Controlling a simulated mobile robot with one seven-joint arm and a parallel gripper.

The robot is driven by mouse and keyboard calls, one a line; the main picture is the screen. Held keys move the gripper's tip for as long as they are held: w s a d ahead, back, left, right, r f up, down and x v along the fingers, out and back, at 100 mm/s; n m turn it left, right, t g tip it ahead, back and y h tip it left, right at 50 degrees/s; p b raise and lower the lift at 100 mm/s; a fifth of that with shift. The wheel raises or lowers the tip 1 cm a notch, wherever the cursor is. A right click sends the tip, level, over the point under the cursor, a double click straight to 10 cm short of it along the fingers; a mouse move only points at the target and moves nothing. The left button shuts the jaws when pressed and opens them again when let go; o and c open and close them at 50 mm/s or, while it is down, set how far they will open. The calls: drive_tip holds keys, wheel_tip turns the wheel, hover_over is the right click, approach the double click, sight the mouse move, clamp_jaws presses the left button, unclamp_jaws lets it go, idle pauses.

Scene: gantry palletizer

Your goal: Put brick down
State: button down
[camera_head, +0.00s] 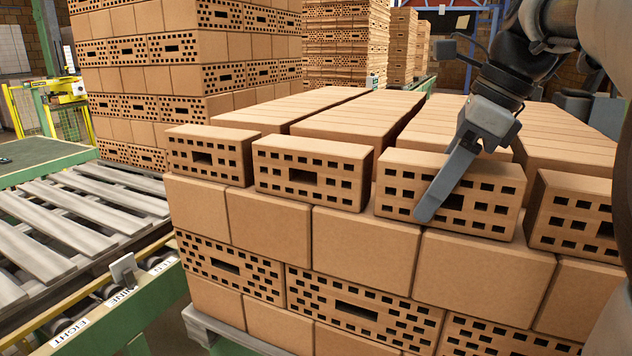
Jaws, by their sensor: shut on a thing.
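My gripper (436,200) is at the right of the head view, over the front of the brick stack. One grey finger lies across the holed front face of a tan brick (483,205). The other finger is hidden. The gripper is shut on this brick, which is in the top row at the front edge of the stack (365,248). The brick sits level, with its underside at or very near the layer below; I cannot tell if it touches. Two bricks stand to its left, a near one (318,160) and a farther one (215,147), and another brick (575,200) stands to its right.
Rows of bricks (345,125) lie behind on the same stack. A pallet (240,340) shows beneath. Taller brick stacks (190,75) stand behind. Narrow gaps separate the front bricks.

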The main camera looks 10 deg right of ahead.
drive_tip(key=c, duration=0.8)
unclamp_jaws()
drive_tip(key=p+v, duration=0.3)
drive_tip(key=v, duration=0.9)
